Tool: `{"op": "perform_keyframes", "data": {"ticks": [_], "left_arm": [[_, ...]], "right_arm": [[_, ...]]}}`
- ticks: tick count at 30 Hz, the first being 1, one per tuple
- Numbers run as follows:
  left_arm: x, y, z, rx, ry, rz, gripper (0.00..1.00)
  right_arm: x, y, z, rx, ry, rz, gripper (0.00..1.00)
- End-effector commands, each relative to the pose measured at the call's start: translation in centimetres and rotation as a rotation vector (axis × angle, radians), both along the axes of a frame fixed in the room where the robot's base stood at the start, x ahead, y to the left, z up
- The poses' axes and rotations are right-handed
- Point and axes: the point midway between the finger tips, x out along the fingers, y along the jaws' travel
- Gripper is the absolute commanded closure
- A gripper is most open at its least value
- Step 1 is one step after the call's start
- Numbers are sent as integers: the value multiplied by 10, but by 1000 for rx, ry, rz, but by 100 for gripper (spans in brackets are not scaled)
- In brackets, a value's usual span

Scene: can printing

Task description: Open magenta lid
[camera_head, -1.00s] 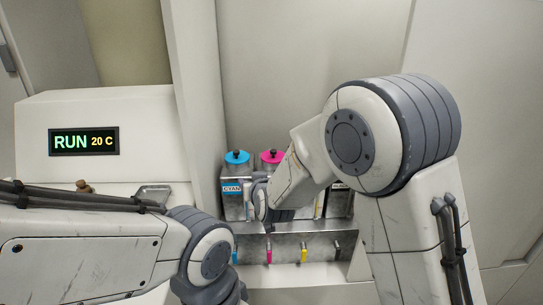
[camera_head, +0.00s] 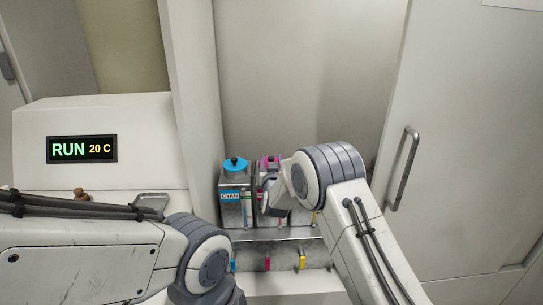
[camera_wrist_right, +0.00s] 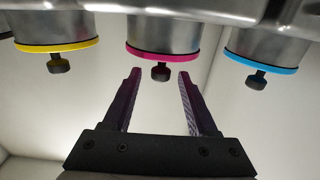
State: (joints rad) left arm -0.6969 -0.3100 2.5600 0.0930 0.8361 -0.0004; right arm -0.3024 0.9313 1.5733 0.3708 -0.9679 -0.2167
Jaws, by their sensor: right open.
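The magenta lid (camera_head: 270,160) tops a metal ink can just right of the cyan one and is partly hidden by my right wrist. In the right wrist view, which shows the cans upside down, the magenta lid (camera_wrist_right: 163,52) is closed and its dark knob (camera_wrist_right: 160,72) points down the picture. My right gripper (camera_wrist_right: 159,73) is open and empty. Its two fingertips lie on either side of the knob in that picture; contact cannot be told. My left arm comes in from the left, but its gripper is out of view.
The cyan lid (camera_head: 235,164) stands left of the magenta one, and the yellow lid (camera_wrist_right: 58,47) is on its other side. The cans sit on a metal shelf (camera_head: 250,235) with coloured taps below. A panel (camera_head: 82,149) reads RUN 20 C. A door handle (camera_head: 403,168) is at right.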

Motion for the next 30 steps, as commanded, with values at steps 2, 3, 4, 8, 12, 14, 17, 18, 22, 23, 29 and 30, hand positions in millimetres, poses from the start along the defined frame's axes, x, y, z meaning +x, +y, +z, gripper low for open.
{"op": "perform_keyframes", "data": {"ticks": [2,3,4,8,12,14,17,18,22,23,29,30], "left_arm": [[0,0,3,0,0,0,50],[0,0,4,0,0,0,50],[0,0,4,0,0,0,50],[0,0,5,0,0,0,50],[0,0,4,0,0,0,50],[0,0,4,0,0,0,50],[0,0,4,0,0,0,50],[0,0,4,0,0,0,50],[0,0,4,0,0,0,50],[0,0,4,0,0,0,50],[0,0,4,0,0,0,50],[0,0,4,0,0,0,50]], "right_arm": [[8,0,1,0,0,0,42],[11,0,1,-1,0,0,42],[13,0,1,-1,0,0,42],[17,0,0,-1,1,1,42],[18,0,0,-1,1,1,42],[18,0,0,-1,1,1,42],[18,0,0,-1,1,1,57],[17,0,0,-1,1,1,72],[17,0,0,-1,1,1,100],[17,0,0,-1,1,1,100],[17,0,0,-1,1,1,100],[17,0,0,-1,1,1,100]]}}
